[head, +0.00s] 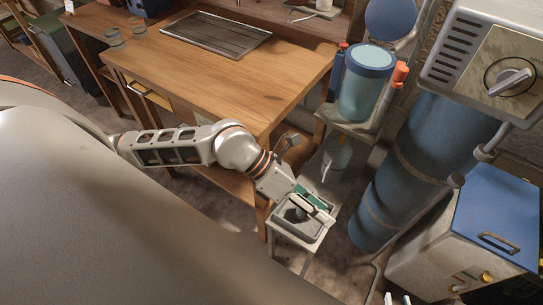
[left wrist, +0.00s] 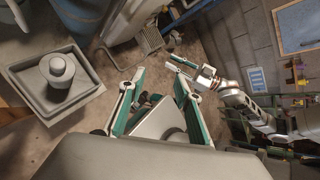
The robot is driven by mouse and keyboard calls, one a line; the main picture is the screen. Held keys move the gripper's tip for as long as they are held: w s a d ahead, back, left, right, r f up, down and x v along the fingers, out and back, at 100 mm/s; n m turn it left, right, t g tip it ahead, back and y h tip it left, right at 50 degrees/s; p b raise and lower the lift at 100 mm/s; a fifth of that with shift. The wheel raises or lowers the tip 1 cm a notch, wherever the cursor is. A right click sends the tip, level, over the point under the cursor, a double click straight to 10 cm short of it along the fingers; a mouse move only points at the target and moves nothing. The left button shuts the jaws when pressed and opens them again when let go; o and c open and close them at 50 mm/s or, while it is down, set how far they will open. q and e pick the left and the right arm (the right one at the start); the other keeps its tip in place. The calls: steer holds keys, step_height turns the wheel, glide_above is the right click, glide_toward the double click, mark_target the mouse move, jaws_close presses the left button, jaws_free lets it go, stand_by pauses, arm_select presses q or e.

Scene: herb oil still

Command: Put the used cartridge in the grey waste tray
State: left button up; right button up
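The used cartridge (left wrist: 58,70), a grey cylinder with a narrower top, stands upright inside the grey waste tray (left wrist: 85,99) in the left wrist view. In the head view the tray (head: 292,236) sits on a small stand, and my left gripper (head: 313,205) is above it, covering much of its inside. In the left wrist view my left gripper (left wrist: 160,73) has its green-padded fingers spread, with nothing between the tips and the cartridge off to the left. My right gripper (head: 397,299) shows only its parted fingertips at the bottom edge; it also shows, open and empty, in the left wrist view (left wrist: 184,67).
A wooden bench (head: 230,75) with a dark drain grid (head: 215,33) lies behind. A blue-rimmed vessel (head: 366,85) stands on a shelf beyond the tray. A blue cylinder (head: 415,165) and a blue-topped cabinet (head: 495,222) stand to the right.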

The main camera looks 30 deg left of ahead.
arm_select(q)
steer(key=w+d+r+n+t+h, duration=0.2)
steer(key=d+r+n+t+h, duration=0.45)
steer(key=n, duration=0.45)
steer(key=w+a+f+n+t+y, duration=0.3)
steer(key=w+a+n+t+y, duration=0.3)
steer(key=n, duration=0.7)
steer(key=s+a+f+n+y, duration=0.2)
steer(key=a+f+n+y, duration=0.3)
steer(key=a+f+n, duration=0.3)
steer(key=s+a+f+n+g+y, duration=0.3)
steer(key=s+f+n, duration=0.4)
steer(key=f, duration=0.8)
steer(key=s+a+g, duration=0.1)
steer(key=s, duration=0.1)
steer(key=shift+s+f, duration=0.2)
steer(key=shift+s, duration=0.2)
steer(key=shift+w+a+r, duration=0.1)
